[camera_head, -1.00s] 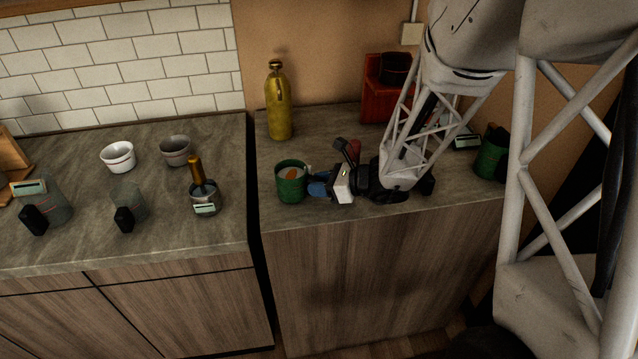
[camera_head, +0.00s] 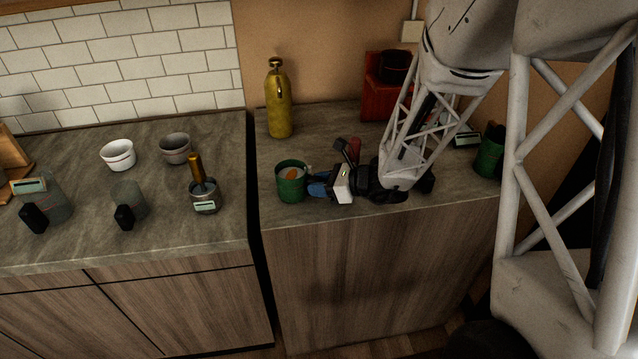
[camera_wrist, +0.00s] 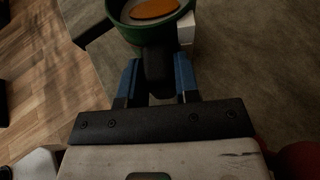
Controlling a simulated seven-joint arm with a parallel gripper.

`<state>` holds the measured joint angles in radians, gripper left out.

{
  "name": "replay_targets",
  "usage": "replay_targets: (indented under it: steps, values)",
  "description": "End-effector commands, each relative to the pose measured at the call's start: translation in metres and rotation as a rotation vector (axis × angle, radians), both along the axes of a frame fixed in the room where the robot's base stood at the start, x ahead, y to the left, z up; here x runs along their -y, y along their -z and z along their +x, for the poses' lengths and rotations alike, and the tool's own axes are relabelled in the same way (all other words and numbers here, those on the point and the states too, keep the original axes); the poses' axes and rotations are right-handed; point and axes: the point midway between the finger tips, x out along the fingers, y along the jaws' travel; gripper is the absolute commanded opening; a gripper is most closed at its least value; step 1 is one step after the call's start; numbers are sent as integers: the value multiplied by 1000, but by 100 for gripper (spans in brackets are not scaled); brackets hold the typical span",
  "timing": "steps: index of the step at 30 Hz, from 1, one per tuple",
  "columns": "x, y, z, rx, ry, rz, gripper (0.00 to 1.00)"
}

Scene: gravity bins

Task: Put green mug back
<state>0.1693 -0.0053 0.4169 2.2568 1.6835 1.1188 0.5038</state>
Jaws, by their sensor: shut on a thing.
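The green mug (camera_head: 291,185) is at the left front of the right-hand counter (camera_head: 340,125), upright, with something orange in it. The mug also shows at the top of the wrist view (camera_wrist: 118,28), partly cut off by the frame. Its dark handle (camera_wrist: 158,72) points toward my gripper. My gripper (camera_head: 315,186) comes from the right, and its blue fingers are shut on the handle. I cannot tell whether the mug's base touches the counter.
A second green container (camera_head: 489,155) stands at the counter's right end. A yellow bottle (camera_head: 279,102) and a red box-like thing (camera_head: 376,100) stand at the back. A dark gap separates the left counter, which holds bowls (camera_head: 118,155) and measuring jugs (camera_head: 129,200).

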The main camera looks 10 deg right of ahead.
Motion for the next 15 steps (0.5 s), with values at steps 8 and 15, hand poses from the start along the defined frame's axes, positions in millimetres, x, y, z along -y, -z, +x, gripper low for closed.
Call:
replay_targets:
  steps: [8,15]
  values:
    - [0,3,0,0,0,0,0]
    - [0,3,0,0,0,0,59]
